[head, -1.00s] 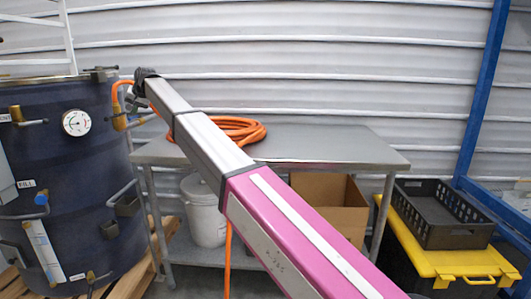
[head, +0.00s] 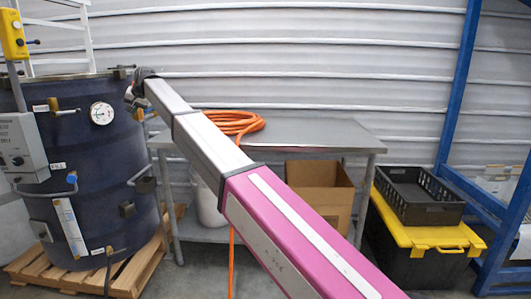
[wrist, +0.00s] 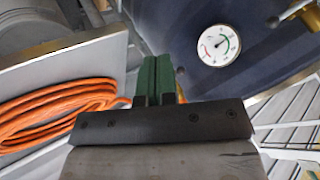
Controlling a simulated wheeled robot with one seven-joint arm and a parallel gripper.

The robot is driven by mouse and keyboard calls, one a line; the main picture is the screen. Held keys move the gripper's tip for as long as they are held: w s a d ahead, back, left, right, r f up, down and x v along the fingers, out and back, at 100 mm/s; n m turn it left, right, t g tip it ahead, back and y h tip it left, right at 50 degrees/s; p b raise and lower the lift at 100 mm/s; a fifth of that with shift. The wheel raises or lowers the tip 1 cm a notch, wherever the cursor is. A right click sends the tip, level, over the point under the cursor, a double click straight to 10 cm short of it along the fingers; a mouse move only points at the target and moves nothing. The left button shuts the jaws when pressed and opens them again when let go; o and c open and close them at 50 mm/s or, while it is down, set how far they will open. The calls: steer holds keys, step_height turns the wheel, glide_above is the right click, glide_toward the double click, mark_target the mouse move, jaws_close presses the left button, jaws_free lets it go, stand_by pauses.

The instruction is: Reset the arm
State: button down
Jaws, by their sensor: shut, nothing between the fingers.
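My arm reaches out across the middle of the head view, and my gripper (head: 136,97) is a small dark shape at its far end, in front of the right side of the dark blue tank. In the wrist view my gripper (wrist: 156,75) shows two green fingers pressed together with nothing between them. The tank's round dial gauge (head: 102,113) is left of the gripper in the head view, and right of the fingers in the wrist view (wrist: 219,45).
The tank (head: 95,225) stands on a wooden pallet (head: 40,270). A metal table (head: 310,140) bears a coiled orange hose (head: 236,122). A cardboard box (head: 322,190) is below. A black crate (head: 425,205) sits on a yellow-lidded bin (head: 418,236). A blue post (head: 455,100) rises at right.

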steer(key=s+d+f+m+h, duration=0.1)
steer(key=d+f+h, duration=0.1)
steer(key=d+f, duration=1.75)
steer(key=s+d+f+m+h, duration=0.1)
steer(key=d+f+h, duration=0.1)
steer(key=d+f, duration=1.75)
steer(key=s+d+f+g+h, duration=0.1)
steer(key=s+d+f, duration=0.4)
steer(key=s+d, duration=0.4)
steer(key=s+d+f+m+g+h, duration=0.1)
steer(key=s+d+f, duration=0.4)
steer(key=s+d, duration=0.4)
steer(key=s+d+f+g+h, duration=0.1)
steer(key=s+d+f, duration=0.3)
steer(key=s+d, duration=0.5)
steer(key=d+g, duration=0.1)
steer(key=d, duration=0.8)
steer(key=shift+d+f, duration=0.2)
steer(key=shift+f, duration=0.2)
steer(key=shift+a, duration=0.15)
